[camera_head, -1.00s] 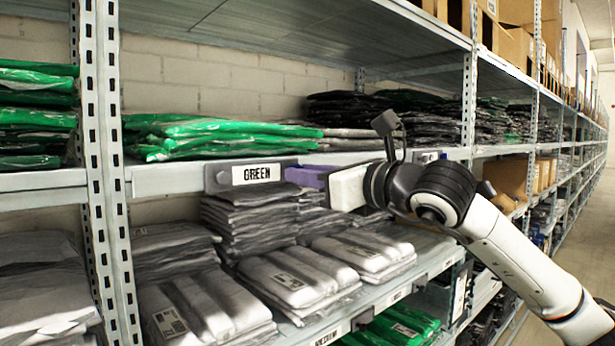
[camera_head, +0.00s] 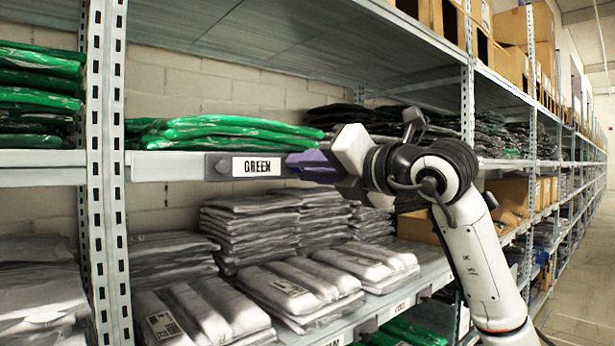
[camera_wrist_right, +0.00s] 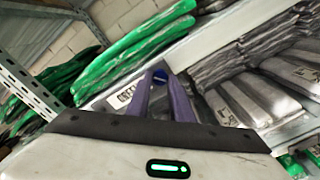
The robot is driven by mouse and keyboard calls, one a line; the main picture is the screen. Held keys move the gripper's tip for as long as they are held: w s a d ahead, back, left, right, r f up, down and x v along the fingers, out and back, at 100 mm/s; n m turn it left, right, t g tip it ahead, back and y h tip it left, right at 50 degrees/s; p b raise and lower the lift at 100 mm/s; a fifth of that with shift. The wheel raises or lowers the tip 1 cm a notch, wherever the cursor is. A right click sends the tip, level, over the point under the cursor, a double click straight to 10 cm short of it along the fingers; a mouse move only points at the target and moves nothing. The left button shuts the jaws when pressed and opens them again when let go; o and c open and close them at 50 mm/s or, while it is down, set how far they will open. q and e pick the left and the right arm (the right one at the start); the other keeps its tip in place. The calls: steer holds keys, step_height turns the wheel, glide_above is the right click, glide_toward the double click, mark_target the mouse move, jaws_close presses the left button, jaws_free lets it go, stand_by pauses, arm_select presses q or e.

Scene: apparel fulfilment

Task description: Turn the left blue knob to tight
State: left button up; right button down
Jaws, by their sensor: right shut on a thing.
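A grey label holder (camera_head: 209,172) with a white GREEN label (camera_head: 257,167) is on the front edge of the shelf. A dark round knob (camera_head: 222,166) shows at its left end and does not look blue in the head view. My right gripper (camera_head: 291,161) is at the holder's right end, its purple fingers covering that end. In the right wrist view, a blue knob (camera_wrist_right: 160,75) shows between the fingertips of my right gripper (camera_wrist_right: 161,84), which is shut on it. The knob's turn position cannot be read. My left gripper is not in view.
Green bagged garments (camera_head: 220,130) lie on the shelf above the label. Grey bagged garments (camera_head: 250,225) fill the shelf below. A perforated steel upright (camera_head: 105,170) stands at the left. The aisle (camera_head: 585,290) at the right is clear.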

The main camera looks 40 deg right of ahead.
arm_select(q)
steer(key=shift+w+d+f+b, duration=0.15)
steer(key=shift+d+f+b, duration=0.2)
steer(key=shift+b, duration=0.4)
arm_select(e)
steer(key=shift+m, duration=3.8)
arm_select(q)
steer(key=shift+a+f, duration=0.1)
arm_select(e)
steer(key=shift+m, duration=0.3)
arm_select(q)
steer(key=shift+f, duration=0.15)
arm_select(e)
steer(key=c, duration=1.6)
jaws_free()
steer(key=shift+o, duration=0.2)
arm_select(q)
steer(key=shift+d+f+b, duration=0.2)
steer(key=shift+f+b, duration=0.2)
steer(key=shift+b, duration=0.5)
arm_select(e)
steer(key=s, duration=1)
steer(key=shift+s+d, duration=0.15)
steer(key=shift+d, duration=0.25)
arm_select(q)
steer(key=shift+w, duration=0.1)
